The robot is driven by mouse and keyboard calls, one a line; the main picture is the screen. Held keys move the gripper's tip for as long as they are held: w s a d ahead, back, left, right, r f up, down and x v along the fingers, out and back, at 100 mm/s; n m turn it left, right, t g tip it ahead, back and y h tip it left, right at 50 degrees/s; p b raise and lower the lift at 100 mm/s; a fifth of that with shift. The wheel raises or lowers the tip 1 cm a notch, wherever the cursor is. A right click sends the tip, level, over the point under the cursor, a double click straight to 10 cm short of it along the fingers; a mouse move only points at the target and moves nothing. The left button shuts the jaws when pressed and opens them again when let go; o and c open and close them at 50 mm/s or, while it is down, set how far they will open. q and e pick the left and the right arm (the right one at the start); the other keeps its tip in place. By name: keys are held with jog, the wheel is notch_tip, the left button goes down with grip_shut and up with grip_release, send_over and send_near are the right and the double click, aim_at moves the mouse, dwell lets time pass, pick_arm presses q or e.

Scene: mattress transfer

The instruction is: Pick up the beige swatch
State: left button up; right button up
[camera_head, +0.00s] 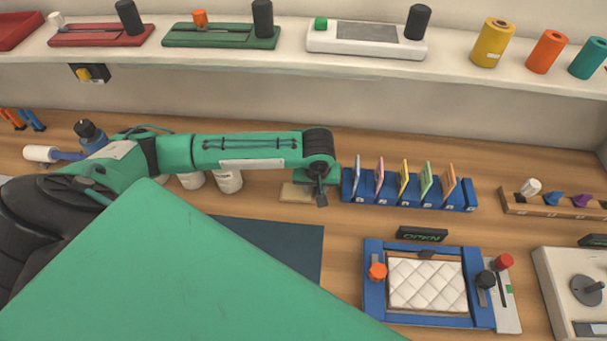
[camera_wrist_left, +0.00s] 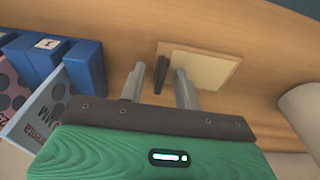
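A flat beige swatch (camera_head: 297,192) lies on the wooden table, left of the blue card rack. In the left wrist view the beige swatch (camera_wrist_left: 212,69) lies beyond and slightly right of the fingertips, with a small dark upright piece (camera_wrist_left: 161,73) at its left edge. My left gripper (camera_head: 321,198) is just right of the swatch in the head view, pointing down. In the left wrist view my left gripper (camera_wrist_left: 159,70) has its two fingers apart, with nothing held between them. My right gripper is not in view.
A blue rack (camera_head: 410,200) with several coloured cards stands close right of my gripper. White containers (camera_head: 229,181) stand to the left. A blue frame with a quilted white pad (camera_head: 427,285) lies in front. A large green surface hides the lower left.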

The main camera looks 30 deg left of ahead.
pick_arm(q)
grip_shut()
